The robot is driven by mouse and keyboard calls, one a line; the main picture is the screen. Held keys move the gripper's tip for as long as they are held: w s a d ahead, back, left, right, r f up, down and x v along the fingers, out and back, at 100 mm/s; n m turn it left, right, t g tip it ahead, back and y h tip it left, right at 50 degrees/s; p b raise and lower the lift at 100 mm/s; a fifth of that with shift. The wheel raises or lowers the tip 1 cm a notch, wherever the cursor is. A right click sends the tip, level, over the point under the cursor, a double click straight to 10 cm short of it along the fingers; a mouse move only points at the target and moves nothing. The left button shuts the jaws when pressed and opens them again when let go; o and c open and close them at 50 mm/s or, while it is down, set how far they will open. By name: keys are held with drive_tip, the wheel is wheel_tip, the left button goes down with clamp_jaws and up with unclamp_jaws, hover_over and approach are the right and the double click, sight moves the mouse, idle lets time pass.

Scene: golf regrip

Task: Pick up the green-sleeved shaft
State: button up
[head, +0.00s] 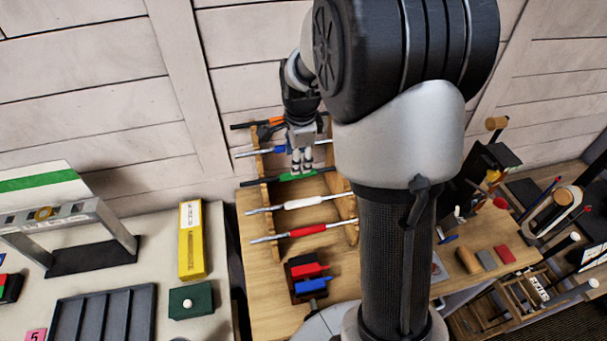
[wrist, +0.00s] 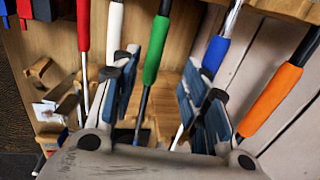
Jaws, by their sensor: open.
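The green-sleeved shaft (head: 296,176) is dark and lies across the wooden rack, in the middle of a row of shafts. In the wrist view its green sleeve (wrist: 156,50) shows between my two open fingers, with the dark shaft running down below it. My gripper (head: 302,170) is over the sleeve in the head view, fingers pointing down. In the wrist view my gripper (wrist: 160,68) is open, with a finger on each side of the shaft and visible gaps. I cannot tell how far the fingertips reach past the sleeve.
The rack (head: 262,208) also holds blue (wrist: 217,53) and orange (wrist: 271,99) sleeves on one side, white (head: 303,202) and red (head: 308,229) on the other. Red and blue tools stand in a dark holder (head: 292,290) in front. A wooden wall is behind.

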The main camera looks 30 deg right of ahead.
drive_tip(key=f, duration=0.2)
drive_tip(key=f+b, duration=0.1)
drive_tip(key=f, duration=0.2)
drive_tip(key=shift+w+a, duration=0.1)
drive_tip(key=shift+a, duration=0.1)
drive_tip(key=shift+w+f, duration=0.15)
drive_tip(key=shift+f, duration=0.15)
clamp_jaws()
